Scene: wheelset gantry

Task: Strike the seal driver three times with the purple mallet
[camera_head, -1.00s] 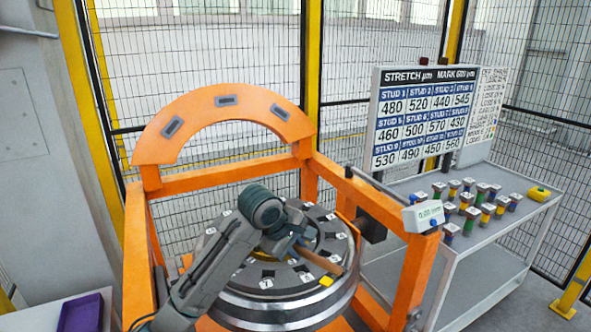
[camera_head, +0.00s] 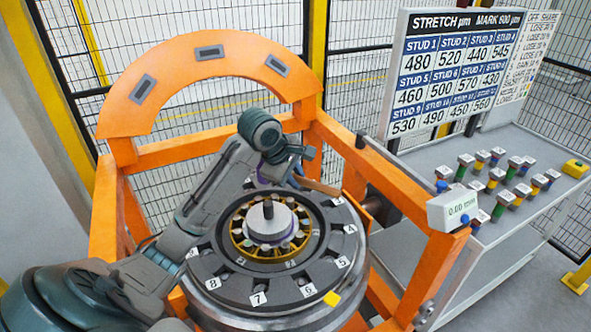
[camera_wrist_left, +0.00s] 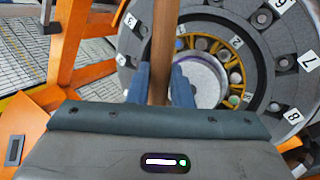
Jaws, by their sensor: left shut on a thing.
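My left gripper (camera_head: 290,168) is shut on a wooden handle (camera_head: 318,186), above the back of the round wheel assembly. In the left wrist view the handle (camera_wrist_left: 164,42) runs upright between the two blue-grey fingers (camera_wrist_left: 160,88). The mallet's head is not clearly visible; a small purple patch shows beside the gripper in the head view. A pale grey round piece with a dark upright post, seemingly the seal driver (camera_head: 268,222), stands at the wheel's centre. It partly shows behind the fingers in the left wrist view (camera_wrist_left: 203,80). The gripper is apart from it. My right gripper is not in view.
An orange gantry frame (camera_head: 215,60) surrounds the numbered dark ring (camera_head: 230,280). A small readout box (camera_head: 452,208) sits on its right post. A grey cart (camera_head: 540,215) with several coloured studs and a stud board (camera_head: 455,75) stands at the right.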

